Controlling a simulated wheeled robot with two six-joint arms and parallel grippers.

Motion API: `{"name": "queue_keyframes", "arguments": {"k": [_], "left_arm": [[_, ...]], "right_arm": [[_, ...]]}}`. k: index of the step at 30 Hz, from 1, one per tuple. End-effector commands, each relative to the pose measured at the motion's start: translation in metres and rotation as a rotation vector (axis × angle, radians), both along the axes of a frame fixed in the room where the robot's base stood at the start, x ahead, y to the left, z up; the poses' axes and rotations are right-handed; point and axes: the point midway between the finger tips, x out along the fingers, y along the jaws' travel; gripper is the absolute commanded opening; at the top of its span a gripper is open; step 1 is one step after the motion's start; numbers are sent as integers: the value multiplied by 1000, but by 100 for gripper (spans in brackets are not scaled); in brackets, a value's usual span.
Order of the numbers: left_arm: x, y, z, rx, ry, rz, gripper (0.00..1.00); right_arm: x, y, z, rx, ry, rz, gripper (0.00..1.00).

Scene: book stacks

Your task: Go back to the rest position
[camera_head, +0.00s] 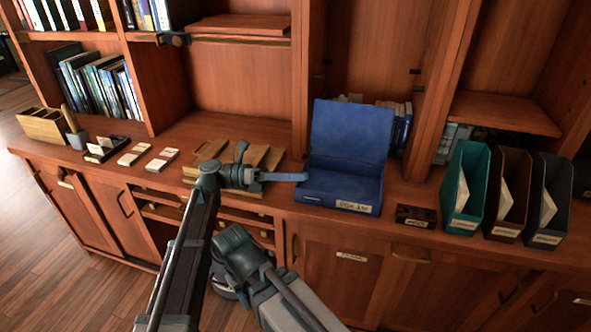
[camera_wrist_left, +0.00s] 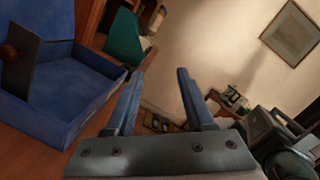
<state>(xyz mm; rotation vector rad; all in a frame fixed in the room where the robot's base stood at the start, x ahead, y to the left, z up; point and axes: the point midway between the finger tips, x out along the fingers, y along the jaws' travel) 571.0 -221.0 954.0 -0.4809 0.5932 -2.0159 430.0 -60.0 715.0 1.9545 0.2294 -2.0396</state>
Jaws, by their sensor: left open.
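My left gripper (camera_head: 302,177) reaches over the cabinet top, just left of the open blue box (camera_head: 340,184). In the left wrist view, the blue fingers of my left gripper (camera_wrist_left: 160,74) stand apart with nothing between them. The blue box (camera_wrist_left: 62,103) shows at the left of that view, apart from the fingers. A dark flat piece with a brown round knob (camera_wrist_left: 12,54) shows at the box in that view; what it is I cannot tell. My right gripper is not in view.
Wooden slatted pieces (camera_head: 262,158) lie behind my left wrist. A small dark box (camera_head: 416,216), a teal file holder (camera_head: 466,187) and two darker holders stand at the right. White cards (camera_head: 133,154) and a wooden organizer (camera_head: 43,125) are at the left. Shelves rise behind.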

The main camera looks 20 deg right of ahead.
Motion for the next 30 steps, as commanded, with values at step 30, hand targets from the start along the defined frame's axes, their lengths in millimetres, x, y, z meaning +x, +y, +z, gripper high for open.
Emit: {"name": "queue_keyframes", "arguments": {"k": [30], "left_arm": [[-43,214,-202,431,-1474,-317,54]], "right_arm": [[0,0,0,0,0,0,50]]}}
